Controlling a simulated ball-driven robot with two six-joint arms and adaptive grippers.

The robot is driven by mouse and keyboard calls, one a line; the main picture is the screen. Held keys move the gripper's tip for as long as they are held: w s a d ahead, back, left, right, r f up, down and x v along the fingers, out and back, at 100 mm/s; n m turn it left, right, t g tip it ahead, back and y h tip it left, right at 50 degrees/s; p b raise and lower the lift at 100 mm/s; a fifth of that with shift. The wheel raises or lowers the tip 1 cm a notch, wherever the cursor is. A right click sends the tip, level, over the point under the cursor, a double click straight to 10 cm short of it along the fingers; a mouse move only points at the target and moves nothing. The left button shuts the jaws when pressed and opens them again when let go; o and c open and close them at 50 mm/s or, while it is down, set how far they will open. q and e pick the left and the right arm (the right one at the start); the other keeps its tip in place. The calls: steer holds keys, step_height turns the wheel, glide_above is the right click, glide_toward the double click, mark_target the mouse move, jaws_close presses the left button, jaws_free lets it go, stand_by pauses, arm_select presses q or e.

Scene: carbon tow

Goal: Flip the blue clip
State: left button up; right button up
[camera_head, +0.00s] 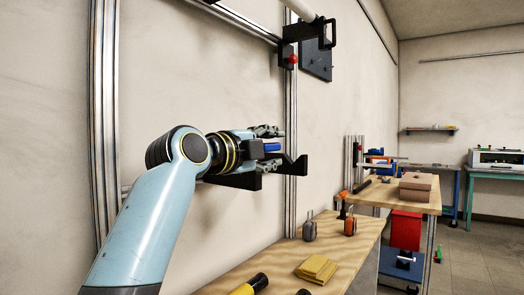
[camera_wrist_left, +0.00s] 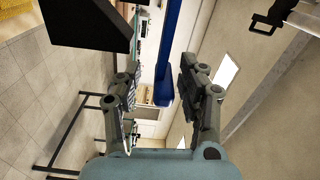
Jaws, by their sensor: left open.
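The blue clip (camera_head: 271,146) shows as a short blue bar above a black bracket (camera_head: 289,166) on the wall frame. My left gripper (camera_head: 274,140) reaches in from the left and its fingers are at the blue bar. In the left wrist view the blue clip (camera_wrist_left: 167,60) runs down from the top edge between the two open fingers (camera_wrist_left: 160,90), with a gap visible on either side. Part of the clip is hidden by the gripper in the head view. My right gripper is not in view.
The black bracket also shows at the top left of the left wrist view (camera_wrist_left: 92,25). A vertical metal post (camera_head: 291,100) stands close behind the gripper. Below, a wooden bench (camera_head: 235,281) holds folded yellow cloth (camera_head: 317,268) and several tools.

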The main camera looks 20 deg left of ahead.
arm_select(q)
steer(key=v, duration=1.1)
steer(key=shift+s, duration=0.35)
steer(key=shift+a, duration=0.1)
